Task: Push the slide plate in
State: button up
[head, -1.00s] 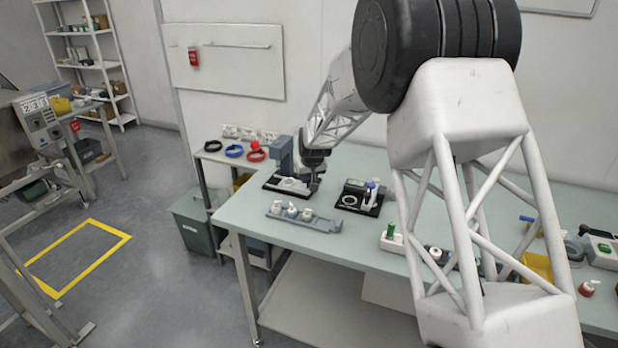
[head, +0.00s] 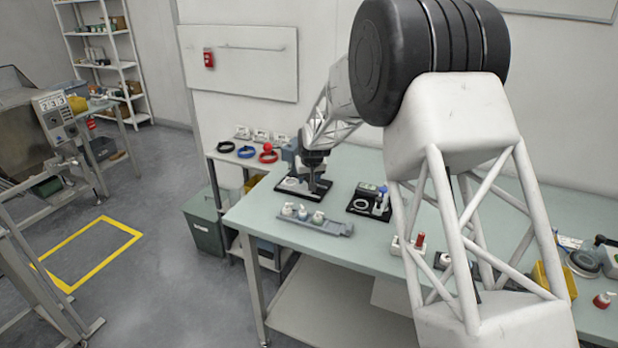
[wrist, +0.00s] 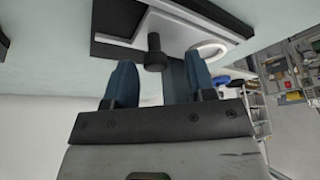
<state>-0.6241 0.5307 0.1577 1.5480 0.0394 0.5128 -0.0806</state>
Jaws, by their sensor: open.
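The slide plate (head: 292,184) appears as a pale plate on a black base (head: 318,197) at the left end of the bench. In the wrist view the pale plate (wrist: 185,26) lies on its black base (wrist: 112,20), with a dark round knob (wrist: 155,52) and a white ring (wrist: 208,50) near its edge. My gripper (head: 315,186) is over the right part of this station in the head view. In the wrist view its two blue fingers (wrist: 160,86) are apart with nothing between them. The knob appears just beyond the gap; contact cannot be told.
A grey rack (head: 325,227) with several small white-topped parts stands in front. A second black fixture (head: 362,206) is to the right. A white block (head: 399,247) with a red-topped part sits further right. A side shelf (head: 225,156) holds coloured rings. Bare bench lies between these.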

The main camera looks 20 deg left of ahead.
jog(key=shift+r, duration=0.1)
jog(key=v, duration=0.7)
jog(key=shift+r, duration=0.25)
jog(key=shift+s, duration=0.15)
dwell(0.3)
jog(key=shift+d, duration=0.1)
